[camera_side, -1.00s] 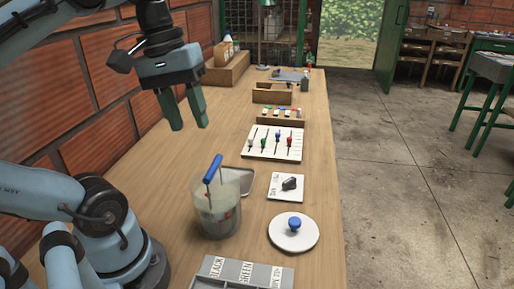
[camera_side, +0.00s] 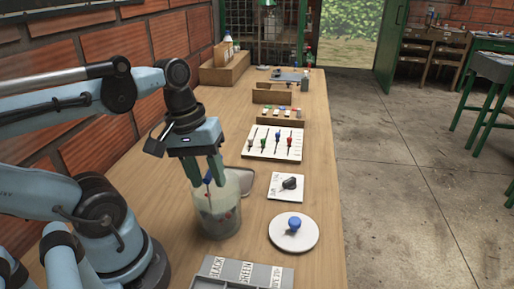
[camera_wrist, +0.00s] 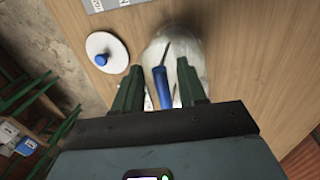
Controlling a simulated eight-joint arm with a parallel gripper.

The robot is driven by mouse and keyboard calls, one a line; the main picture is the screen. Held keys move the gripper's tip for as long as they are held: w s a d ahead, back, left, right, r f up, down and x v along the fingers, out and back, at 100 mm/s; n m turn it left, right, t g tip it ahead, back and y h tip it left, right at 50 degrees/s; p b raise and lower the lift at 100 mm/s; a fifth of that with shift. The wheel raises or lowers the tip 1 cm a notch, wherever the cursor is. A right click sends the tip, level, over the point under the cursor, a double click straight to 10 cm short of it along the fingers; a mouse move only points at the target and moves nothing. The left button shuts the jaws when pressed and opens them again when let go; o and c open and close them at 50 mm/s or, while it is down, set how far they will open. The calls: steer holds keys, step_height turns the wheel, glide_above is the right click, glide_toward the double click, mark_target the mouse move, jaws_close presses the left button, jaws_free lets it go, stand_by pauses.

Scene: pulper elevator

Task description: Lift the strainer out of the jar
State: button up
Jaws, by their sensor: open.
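The jar (camera_side: 218,222) is a cloudy see-through vessel standing on the wooden bench, and it also shows in the wrist view (camera_wrist: 193,45). The strainer stands in it, with its blue handle (camera_wrist: 161,88) at the top and small red bits dimly visible inside the jar. My gripper (camera_side: 205,181) points down over the jar. Its two green fingers are open, one on each side of the blue handle, with a gap to it in the wrist view (camera_wrist: 160,80). The fingers partly hide the handle in the side view.
A round white lid (camera_side: 293,233) with a blue knob lies right of the jar. A white plate with a black knob (camera_side: 289,184) and a slider board (camera_side: 274,144) lie farther back. A grey labelled tray (camera_side: 243,272) is in front. A flat grey tray lies behind the jar.

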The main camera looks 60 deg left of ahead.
steer(key=shift+w+d+f, duration=0.1)
steer(key=shift+f, duration=0.5)
jaws_close()
